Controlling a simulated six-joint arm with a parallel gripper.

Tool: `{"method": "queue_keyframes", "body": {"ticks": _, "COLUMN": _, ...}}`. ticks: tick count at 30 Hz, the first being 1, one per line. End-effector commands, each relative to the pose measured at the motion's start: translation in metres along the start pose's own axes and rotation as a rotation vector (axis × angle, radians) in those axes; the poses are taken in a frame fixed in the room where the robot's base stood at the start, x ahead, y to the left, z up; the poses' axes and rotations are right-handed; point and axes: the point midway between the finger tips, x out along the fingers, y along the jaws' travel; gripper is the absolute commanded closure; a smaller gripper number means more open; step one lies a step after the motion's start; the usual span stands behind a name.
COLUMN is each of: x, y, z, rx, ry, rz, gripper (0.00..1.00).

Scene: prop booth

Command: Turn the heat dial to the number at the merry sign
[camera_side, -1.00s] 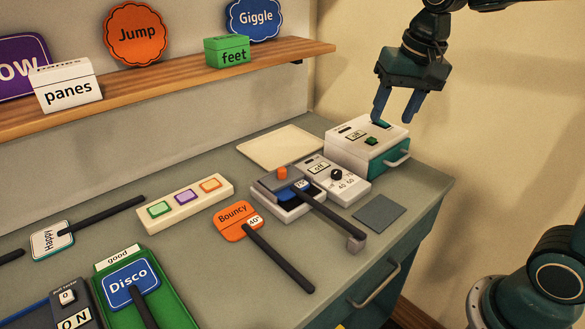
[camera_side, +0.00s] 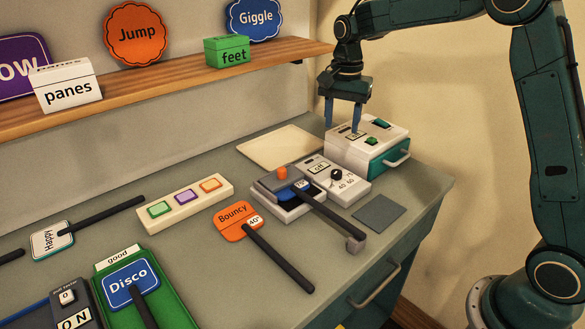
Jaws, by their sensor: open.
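The heat dial is a black knob (camera_side: 337,174) on a small white box (camera_side: 352,190). Numbers beside it look like 40 and 50 or 60, too small to be sure. No sign reads "merry"; a white sign reading "Happy" (camera_side: 52,240) lies at the left with a black handle, and I see no number on it. A blue sign (camera_side: 287,194) with a partly hidden tag lies in a grey press. My gripper (camera_side: 342,127) is open and empty, fingers down, above and behind the dial box.
The grey press (camera_side: 262,190) with an orange button sits left of the dial. A three-button panel (camera_side: 190,226), a green tray (camera_side: 180,295) and a shelf (camera_side: 150,90) are further left.

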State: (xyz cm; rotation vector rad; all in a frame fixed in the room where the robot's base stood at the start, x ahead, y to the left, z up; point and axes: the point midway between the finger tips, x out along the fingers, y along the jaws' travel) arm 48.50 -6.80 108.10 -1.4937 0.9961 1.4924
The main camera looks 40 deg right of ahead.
Motion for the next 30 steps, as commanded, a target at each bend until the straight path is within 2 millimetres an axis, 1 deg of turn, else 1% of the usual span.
{"method": "queue_keyframes", "body": {"ticks": 8, "x": 0.003, "y": 0.000, "z": -0.001, "rx": 0.003, "ry": -0.001, "rz": 0.002, "gripper": 0.51}}
{"method": "queue_keyframes", "body": {"ticks": 14, "x": 0.014, "y": 0.000, "z": 0.000, "rx": 0.002, "ry": -0.002, "rz": 0.003, "gripper": 0.51}}
{"method": "queue_keyframes", "body": {"ticks": 20, "x": 0.038, "y": 0.000, "z": 0.000, "rx": 0.002, "ry": -0.003, "rz": 0.004, "gripper": 0.51}}
{"method": "queue_keyframes", "body": {"ticks": 30, "x": 0.090, "y": 0.000, "z": 0.000, "rx": 0.002, "ry": -0.003, "rz": 0.004, "gripper": 0.51}}
